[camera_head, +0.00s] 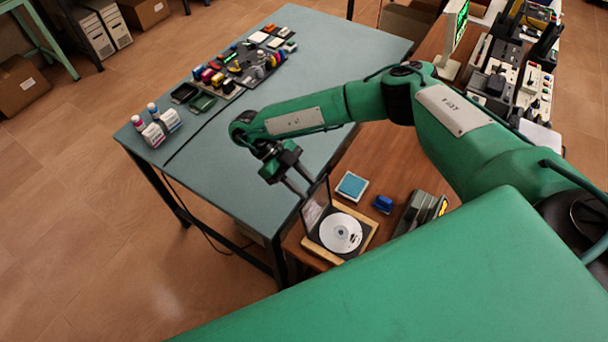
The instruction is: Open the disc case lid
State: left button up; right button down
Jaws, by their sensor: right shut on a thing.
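The disc case (331,252) lies on a light wooden stand on the brown table, with a silver disc (341,233) in its dark tray. Its clear lid (316,205) with a dark frame stands raised, roughly upright, along the left side of the case. My right gripper (306,189) reaches down from the upper left and is shut on the lid near its upper edge. The exact contact at the fingertips is too small to see clearly. My left gripper is not in view.
A blue-topped square box (352,186), a small blue object (383,203) and a dark grey device (420,212) stand right of the case. A grey-green table (230,150) to the left holds bottles and small parts. Electronic equipment (500,80) crowds the back right.

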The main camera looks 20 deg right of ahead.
jog(key=shift+w+a+f+g, duration=0.2)
jog(key=shift+a+f+g, duration=0.05)
jog(key=shift+f+g, duration=0.1)
jog(key=shift+w+a+f+h, duration=0.1)
jog(key=shift+w+f+h, duration=0.1)
jog(key=shift+h, duration=0.1)
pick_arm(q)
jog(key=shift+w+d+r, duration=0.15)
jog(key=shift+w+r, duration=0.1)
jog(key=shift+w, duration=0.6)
pick_arm(e)
jog(key=shift+r, duration=0.1)
jog(key=c, duration=1)
grip_release()
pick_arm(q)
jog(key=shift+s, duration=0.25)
pick_arm(e)
jog(key=shift+w+r, duration=0.1)
